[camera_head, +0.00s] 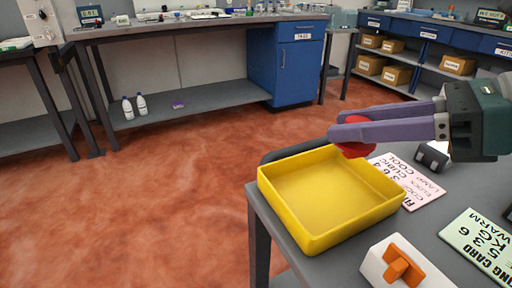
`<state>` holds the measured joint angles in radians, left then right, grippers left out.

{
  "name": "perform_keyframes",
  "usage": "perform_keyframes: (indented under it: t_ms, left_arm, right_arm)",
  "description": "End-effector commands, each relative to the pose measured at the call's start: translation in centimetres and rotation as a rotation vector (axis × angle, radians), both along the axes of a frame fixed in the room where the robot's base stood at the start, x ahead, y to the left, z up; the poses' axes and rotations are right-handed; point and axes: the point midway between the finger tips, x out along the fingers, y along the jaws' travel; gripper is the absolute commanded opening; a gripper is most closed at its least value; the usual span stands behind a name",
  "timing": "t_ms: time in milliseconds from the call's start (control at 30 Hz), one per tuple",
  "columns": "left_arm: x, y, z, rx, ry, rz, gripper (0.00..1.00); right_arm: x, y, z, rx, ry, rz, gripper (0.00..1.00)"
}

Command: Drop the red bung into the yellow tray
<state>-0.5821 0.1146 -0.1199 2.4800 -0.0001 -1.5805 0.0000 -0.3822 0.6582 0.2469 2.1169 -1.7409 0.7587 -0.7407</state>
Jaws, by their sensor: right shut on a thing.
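The yellow tray (316,243) sits at the left end of the grey table. It looks empty. My right gripper (345,134) comes in from the right with its purple fingers shut on the red bung (356,150). The bung shows just below the fingers, in the picture over the tray's far right rim. Whether it is above the tray's inside or beyond the rim I cannot tell for sure. My left gripper is not in view.
A white block with an orange cross-shaped handle (398,264) stands in front of the tray. A pink card (412,184) and a green card (478,243) lie to the right. A dark object (431,157) stands behind the pink card. The table's left edge is beside the tray.

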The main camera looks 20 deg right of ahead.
Motion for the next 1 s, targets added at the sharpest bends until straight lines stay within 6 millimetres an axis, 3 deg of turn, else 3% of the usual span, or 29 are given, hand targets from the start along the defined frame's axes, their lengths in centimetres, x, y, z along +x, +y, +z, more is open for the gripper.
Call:
perform_keyframes:
  t_ms: [167, 200, 500, 767, 1000]
  left_arm:
    - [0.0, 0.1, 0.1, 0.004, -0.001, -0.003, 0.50]
    - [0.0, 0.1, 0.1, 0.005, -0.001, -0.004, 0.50]
    - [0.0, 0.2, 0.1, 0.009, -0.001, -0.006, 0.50]
    - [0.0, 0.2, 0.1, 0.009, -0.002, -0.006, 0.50]
    - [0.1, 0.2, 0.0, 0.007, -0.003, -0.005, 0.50]
  right_arm:
    - [0.0, 0.0, 0.1, 0.001, -0.001, 0.000, 0.00]
    - [0.0, 0.0, 0.1, 0.001, -0.001, 0.000, 0.38]
    - [0.0, 0.0, 0.1, 0.001, -0.001, 0.000, 0.69]
    - [-0.1, -0.1, 0.1, 0.000, 0.000, 0.000, 0.69]
    - [-2.1, -1.5, 1.0, -0.002, 0.004, 0.000, 0.69]
